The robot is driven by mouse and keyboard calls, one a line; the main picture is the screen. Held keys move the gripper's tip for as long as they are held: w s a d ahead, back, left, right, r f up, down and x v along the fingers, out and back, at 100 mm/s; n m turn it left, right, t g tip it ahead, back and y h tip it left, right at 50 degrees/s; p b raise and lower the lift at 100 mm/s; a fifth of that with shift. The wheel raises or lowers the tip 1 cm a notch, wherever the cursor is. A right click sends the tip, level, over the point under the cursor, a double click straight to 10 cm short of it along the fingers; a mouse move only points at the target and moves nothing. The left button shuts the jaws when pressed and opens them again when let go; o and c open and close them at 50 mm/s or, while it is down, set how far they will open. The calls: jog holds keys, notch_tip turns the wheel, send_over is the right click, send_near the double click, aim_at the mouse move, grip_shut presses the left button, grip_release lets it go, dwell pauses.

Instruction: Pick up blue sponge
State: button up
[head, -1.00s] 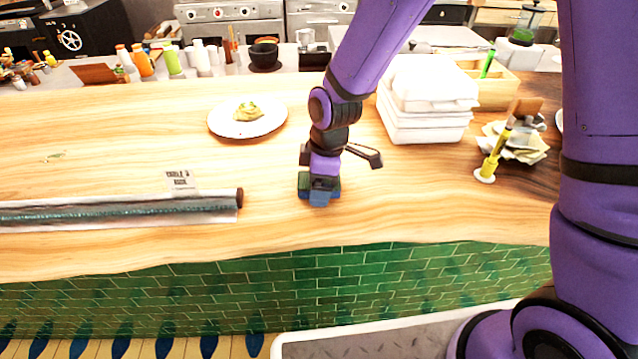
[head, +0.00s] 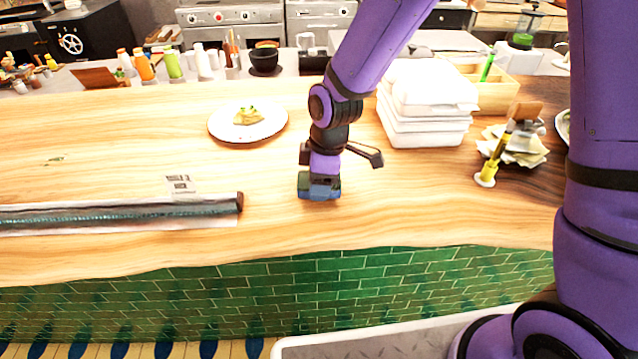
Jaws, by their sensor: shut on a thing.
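The blue sponge (head: 327,195) is at the lower end of my arm, near the front edge of the wooden counter (head: 90,245). My gripper (head: 319,184) points down over it and is shut on it. The gripper covers most of the sponge, and only its blue lower part and a green-tinted left side show. I cannot tell whether the sponge touches the counter or is slightly above it.
A foil-like roll (head: 120,213) with a small label card (head: 181,184) lies to the left. A plate of food (head: 248,133) is behind left. White containers (head: 425,130) are stacked behind right. A yellow-handled tool (head: 489,170) stands further right. The front counter is mostly clear.

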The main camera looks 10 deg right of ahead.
notch_tip(320, 180, up, 3)
jog(key=shift+f, duration=0.2)
jog(key=s+a, duration=0.3)
jog(key=s, duration=0.4)
jog(key=s+a+r, duration=0.1)
jog(key=s+a, duration=0.2)
jog(key=s, duration=0.4)
jog(key=shift+s, duration=0.4)
jog(key=shift+r, duration=0.1)
jog(key=shift+o, duration=0.6)
jog(key=shift+c, duration=0.4)
